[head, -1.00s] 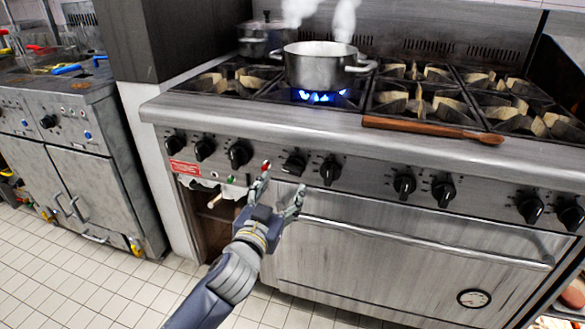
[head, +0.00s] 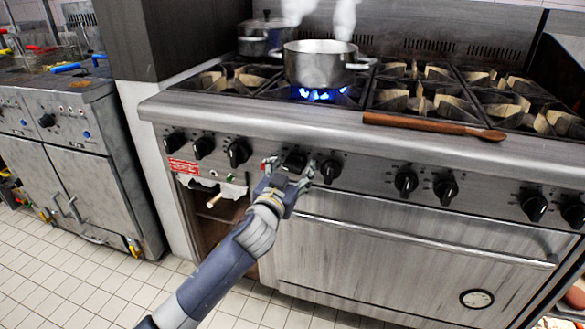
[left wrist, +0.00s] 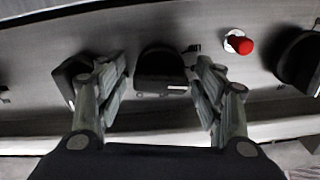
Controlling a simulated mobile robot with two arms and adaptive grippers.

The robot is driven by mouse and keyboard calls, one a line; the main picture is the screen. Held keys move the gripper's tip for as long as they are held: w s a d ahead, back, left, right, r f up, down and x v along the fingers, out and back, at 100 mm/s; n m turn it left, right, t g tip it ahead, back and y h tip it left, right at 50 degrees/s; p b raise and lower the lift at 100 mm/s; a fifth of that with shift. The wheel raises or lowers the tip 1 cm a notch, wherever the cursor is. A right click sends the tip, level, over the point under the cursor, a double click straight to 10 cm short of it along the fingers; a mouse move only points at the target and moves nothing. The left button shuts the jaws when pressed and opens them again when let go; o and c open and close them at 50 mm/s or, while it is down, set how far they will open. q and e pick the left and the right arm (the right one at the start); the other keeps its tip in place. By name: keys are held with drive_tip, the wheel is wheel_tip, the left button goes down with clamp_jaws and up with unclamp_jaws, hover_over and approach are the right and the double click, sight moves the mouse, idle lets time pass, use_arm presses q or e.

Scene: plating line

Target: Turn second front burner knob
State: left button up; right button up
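A row of black knobs runs along the stove's front panel. My left gripper (head: 288,170) is open at the panel, with its fingers on either side of one black knob (head: 293,159). In the left wrist view this knob (left wrist: 162,70) stands between the spread fingers, with a visible gap on each side. A neighbouring knob (head: 331,170) is just right of the gripper in the head view; in the left wrist view it (left wrist: 70,76) is at the left, partly behind a finger. My right gripper is not in view.
A red button (left wrist: 240,44) sticks out beside the fingers in the left wrist view. A steel pot (head: 320,64) stands over a lit blue flame (head: 322,95). A wooden utensil (head: 430,126) lies on the stove's front edge. The oven handle (head: 430,231) runs below the knobs.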

use_arm(q)
drive_tip(key=c, duration=0.9)
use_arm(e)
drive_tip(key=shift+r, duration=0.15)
use_arm(q)
drive_tip(key=shift+r+m+p, duration=0.15)
drive_tip(key=shift+m+p, duration=0.9)
drive_tip(key=shift+m, duration=0.05)
drive_tip(key=m+p, duration=0.3)
drive_tip(key=m, duration=0.2)
drive_tip(key=m+p, duration=0.3)
drive_tip(key=m, duration=0.4)
drive_tip(key=shift+d, duration=0.1)
drive_tip(key=shift+f+m+p, duration=0.2)
drive_tip(key=shift+m+p, duration=0.1)
drive_tip(key=shift+m, duration=0.7)
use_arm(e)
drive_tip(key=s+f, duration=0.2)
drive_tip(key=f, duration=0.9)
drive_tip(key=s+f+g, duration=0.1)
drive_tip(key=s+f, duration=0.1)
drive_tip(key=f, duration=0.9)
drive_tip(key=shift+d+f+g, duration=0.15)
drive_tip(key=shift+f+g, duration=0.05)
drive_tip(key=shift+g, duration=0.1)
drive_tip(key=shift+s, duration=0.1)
